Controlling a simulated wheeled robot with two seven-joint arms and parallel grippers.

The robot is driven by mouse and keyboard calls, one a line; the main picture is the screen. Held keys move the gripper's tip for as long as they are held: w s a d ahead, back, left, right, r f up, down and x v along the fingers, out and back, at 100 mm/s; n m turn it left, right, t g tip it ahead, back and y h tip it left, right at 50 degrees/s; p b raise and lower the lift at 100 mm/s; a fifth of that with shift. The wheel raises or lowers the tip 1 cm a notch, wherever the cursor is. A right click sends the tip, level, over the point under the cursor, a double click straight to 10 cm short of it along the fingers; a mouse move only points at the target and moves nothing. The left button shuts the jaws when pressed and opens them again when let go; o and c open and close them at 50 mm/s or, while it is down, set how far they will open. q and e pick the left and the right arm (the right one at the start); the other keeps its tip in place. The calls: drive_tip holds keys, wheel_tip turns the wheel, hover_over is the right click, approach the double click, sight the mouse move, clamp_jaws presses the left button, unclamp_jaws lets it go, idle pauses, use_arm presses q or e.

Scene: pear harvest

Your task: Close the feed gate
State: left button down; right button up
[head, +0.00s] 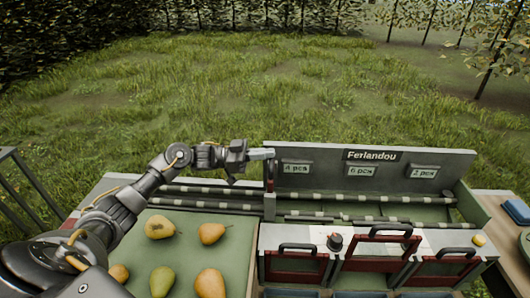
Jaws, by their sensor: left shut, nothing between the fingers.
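A sorting bench labelled Ferlandou (372,156) stands in front of me. At the left end of its back panel is a narrow upright piece with a dark red part (270,185), between the pear tray and the sorting lanes; it may be the feed gate, and I cannot tell its position for sure. My left gripper (262,154) is shut and empty, pointing right at the top of this upright piece. I cannot tell whether the fingertips touch it. My right gripper is not in view.
Several pears lie on the green tray (240,240) at the left. Three red flaps with dark handles line the front; the middle flap (372,250) sits higher than its neighbours. A dark knob (335,242) stands between flaps. A wooden table (500,210) is at the right.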

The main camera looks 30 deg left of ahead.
use_arm(q)
wheel_tip(320, 180, down, 8)
drive_tip(key=b, duration=0.5)
drive_tip(key=shift+f+b, duration=0.25)
drive_tip(key=shift+b, duration=0.05)
drive_tip(key=shift+s, duration=0.1)
wheel_tip(320, 180, up, 5)
drive_tip(key=p, duration=0.4)
drive_tip(key=b+v, duration=0.4)
drive_tip(key=v, duration=0.5)
drive_tip(key=shift+f, duration=0.3)
drive_tip(key=shift+a, duration=0.1)
